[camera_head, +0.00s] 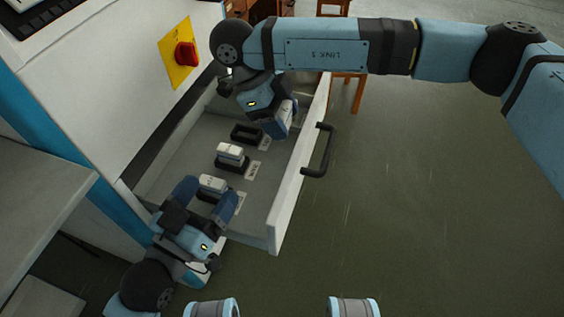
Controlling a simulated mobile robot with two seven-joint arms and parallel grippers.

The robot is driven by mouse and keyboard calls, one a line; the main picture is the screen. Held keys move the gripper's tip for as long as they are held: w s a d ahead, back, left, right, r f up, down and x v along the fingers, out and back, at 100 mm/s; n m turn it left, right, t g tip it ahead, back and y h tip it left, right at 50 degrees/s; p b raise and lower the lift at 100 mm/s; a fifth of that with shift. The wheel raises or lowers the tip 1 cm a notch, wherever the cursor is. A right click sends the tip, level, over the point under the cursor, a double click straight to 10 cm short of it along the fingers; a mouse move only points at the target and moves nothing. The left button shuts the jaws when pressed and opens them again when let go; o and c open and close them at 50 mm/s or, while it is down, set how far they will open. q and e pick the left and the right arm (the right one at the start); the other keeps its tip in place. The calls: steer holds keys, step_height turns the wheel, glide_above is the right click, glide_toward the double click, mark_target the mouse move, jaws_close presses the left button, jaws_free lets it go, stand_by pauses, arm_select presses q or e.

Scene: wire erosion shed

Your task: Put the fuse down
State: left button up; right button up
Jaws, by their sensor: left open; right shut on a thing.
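An open drawer (290,185) holds a row of black fuse holders. The far holder (247,133) looks empty. A white fuse (230,151) sits upright in the middle holder (232,165). Another white fuse (212,183) sits in the near holder. My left gripper (208,195) is open, with its blue fingers on either side of this near fuse; I cannot tell whether they touch it. My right gripper (281,123) is over the far end of the drawer, right of the empty holder.
The drawer's front panel has a black handle (320,150). A white cabinet with a red switch (186,54) on a yellow plate stands at the left. A grey shelf (40,190) is at the left edge. Floor right of the drawer is clear; wooden furniture (345,90) stands behind.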

steer(key=b, duration=0.1)
glide_above(282, 167)
step_height(282, 167, down, 5)
step_height(282, 167, down, 3)
steer(key=shift+r+b, duration=0.2)
steer(key=shift+b, duration=0.25)
steer(key=shift+f+b, duration=0.75)
steer(key=shift+f, duration=1.6)
arm_select(q)
steer(key=shift+d+f+h, duration=0.4)
steer(key=shift+d+f, duration=0.1)
steer(key=shift+f, duration=0.25)
steer(key=shift+f, duration=0.1)
arm_select(e)
steer(key=shift+f, duration=0.25)
steer(key=o, duration=1)
steer(key=shift+r, duration=0.1)
arm_select(q)
steer(key=shift+f+g, duration=0.1)
steer(key=shift+g, duration=0.2)
arm_select(e)
steer(key=shift+r, duration=0.1)
